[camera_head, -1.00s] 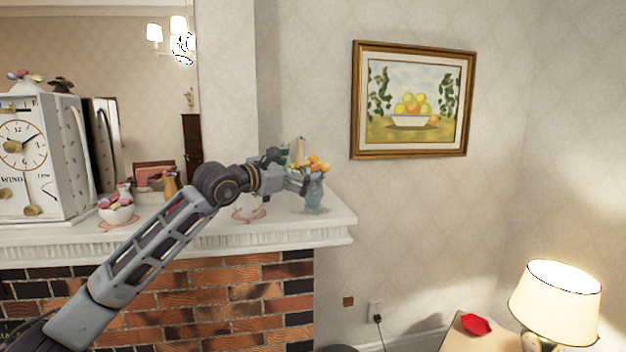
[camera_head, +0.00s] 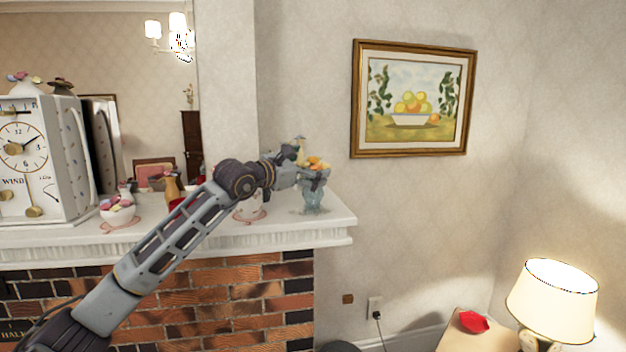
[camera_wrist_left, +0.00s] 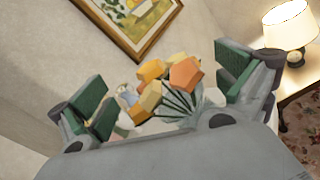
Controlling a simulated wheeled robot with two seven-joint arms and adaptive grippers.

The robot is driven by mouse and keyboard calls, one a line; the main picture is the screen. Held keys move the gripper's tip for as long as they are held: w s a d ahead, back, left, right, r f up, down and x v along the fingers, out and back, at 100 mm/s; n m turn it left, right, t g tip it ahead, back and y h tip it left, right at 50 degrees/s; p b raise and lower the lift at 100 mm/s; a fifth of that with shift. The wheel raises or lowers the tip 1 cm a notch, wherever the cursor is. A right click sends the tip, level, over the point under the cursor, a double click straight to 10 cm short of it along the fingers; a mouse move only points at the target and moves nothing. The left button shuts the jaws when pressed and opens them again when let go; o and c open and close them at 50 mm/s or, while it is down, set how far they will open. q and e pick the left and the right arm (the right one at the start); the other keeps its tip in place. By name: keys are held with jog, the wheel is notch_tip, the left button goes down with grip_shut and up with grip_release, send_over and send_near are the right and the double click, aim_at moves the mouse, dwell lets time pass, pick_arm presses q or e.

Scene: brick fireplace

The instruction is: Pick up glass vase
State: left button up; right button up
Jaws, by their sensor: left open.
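The glass vase (camera_head: 314,198) is pale blue and stands upright at the right end of the mantel, with orange and yellow flowers (camera_head: 316,164) in its top. My left gripper (camera_head: 308,172) is open at the height of the vase's upper part and partly hides it. In the left wrist view, the flowers (camera_wrist_left: 168,85) and their green stems show between the two spread, green-padded fingers. Most of the vase's body is hidden there behind the gripper's own housing. I cannot tell whether a finger touches the vase. My right gripper is in neither view.
The white mantel (camera_head: 290,232) also holds a clock (camera_head: 25,150), a flower bowl (camera_head: 117,212) and a white pot (camera_head: 250,207) beneath my left arm. A framed picture (camera_head: 412,100) hangs on the wall. A lamp (camera_head: 552,300) stands at lower right.

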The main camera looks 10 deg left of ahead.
pick_arm(q)
jog(key=shift+x, duration=0.8)
jog(key=shift+w+d, duration=0.1)
jog(key=shift+w, duration=0.05)
jog(key=c, duration=1.2)
jog(key=shift+c, duration=0.6)
jog(key=shift+r, duration=0.75)
notch_tip(320, 180, up, 7)
jog(key=shift+f, duration=0.1)
jog(key=shift+r, duration=0.8)
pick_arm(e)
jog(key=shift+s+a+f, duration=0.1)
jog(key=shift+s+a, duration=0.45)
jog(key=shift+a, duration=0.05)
